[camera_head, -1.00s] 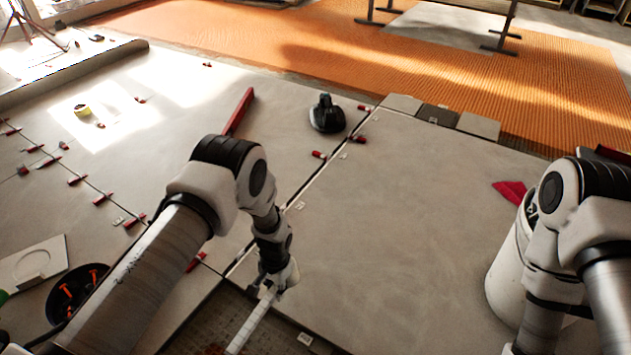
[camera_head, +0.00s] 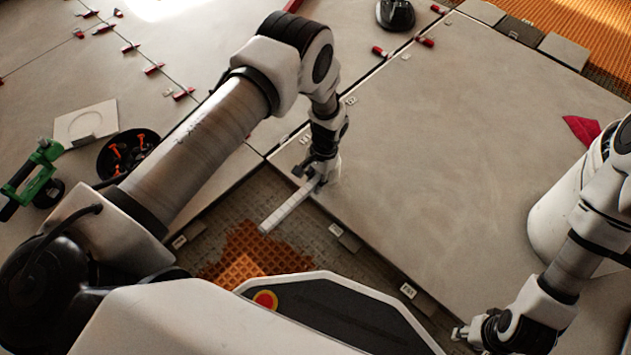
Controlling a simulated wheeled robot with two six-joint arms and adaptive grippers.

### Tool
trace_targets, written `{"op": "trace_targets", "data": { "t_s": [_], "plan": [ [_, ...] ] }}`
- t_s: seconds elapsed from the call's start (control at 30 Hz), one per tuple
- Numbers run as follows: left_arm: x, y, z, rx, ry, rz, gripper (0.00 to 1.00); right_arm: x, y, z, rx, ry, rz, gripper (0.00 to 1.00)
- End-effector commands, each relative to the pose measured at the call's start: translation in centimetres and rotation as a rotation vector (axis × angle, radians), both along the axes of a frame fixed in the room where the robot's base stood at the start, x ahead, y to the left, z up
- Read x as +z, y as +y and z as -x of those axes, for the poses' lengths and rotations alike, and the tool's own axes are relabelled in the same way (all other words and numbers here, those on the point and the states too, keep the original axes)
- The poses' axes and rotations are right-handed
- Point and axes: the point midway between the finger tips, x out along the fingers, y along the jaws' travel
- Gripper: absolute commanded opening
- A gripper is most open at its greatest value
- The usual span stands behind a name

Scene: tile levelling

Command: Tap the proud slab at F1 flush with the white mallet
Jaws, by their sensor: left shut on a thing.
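My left gripper (camera_head: 317,174) is shut on the white mallet, whose pale handle (camera_head: 285,210) points down and left over the dark grid floor. A white rounded part, perhaps the mallet's head, shows beside the fingers near the large slab's corner; contact with the slab cannot be told. The large grey slab (camera_head: 440,150) fills the middle right, with small white label tags along its edges, too small to read surely. Whether its edge stands proud is hard to see. My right gripper (camera_head: 464,332) is low at the right near the slab's front edge; its finger opening is unclear.
A white bucket (camera_head: 555,215) with a red cloth (camera_head: 581,129) by it stands on the slab at right. A black bowl of orange clips (camera_head: 128,155), a green tool (camera_head: 35,180) and a pale square plate (camera_head: 86,123) lie left. A black suction lifter (camera_head: 395,14) sits at the back.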

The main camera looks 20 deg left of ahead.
Motion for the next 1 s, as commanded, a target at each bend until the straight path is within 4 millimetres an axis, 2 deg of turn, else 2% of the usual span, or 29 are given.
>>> {"op": "trace_targets", "data": {
  "t_s": [0.03,0.1,0.4,0.47,0.63,0.7,0.83,1.0],
  "plan": [
    [2.0,0.0,-0.1,0.0,-0.002,0.0,0.0,1.8,0.0,0.0,0.0,-0.001,0.0,0.4],
    [2.9,0.0,-0.1,0.0,-0.002,0.0,0.0,2.6,0.0,0.0,0.0,-0.001,0.0,0.4],
    [2.7,0.0,0.0,0.0,-0.001,0.0,0.0,2.3,0.0,0.0,0.0,0.0,0.0,0.4],
    [1.9,0.0,0.0,0.0,-0.001,0.0,0.0,1.6,0.0,0.0,0.0,0.0,0.0,0.4],
    [-3.8,0.0,0.0,0.0,0.0,0.0,0.0,-2.8,0.0,0.0,0.0,0.0,0.0,0.4],
    [-2.4,0.0,-0.1,0.0,-0.003,0.0,0.0,-1.5,0.0,0.1,0.0,0.003,0.0,0.4],
    [-0.9,0.0,-0.1,0.0,-0.003,0.0,0.0,-0.1,0.0,0.0,0.0,-0.001,0.0,0.4],
    [2.3,0.0,0.0,0.0,-0.002,0.001,0.0,2.7,0.0,0.0,0.0,0.0,0.0,0.4]
  ]
}}
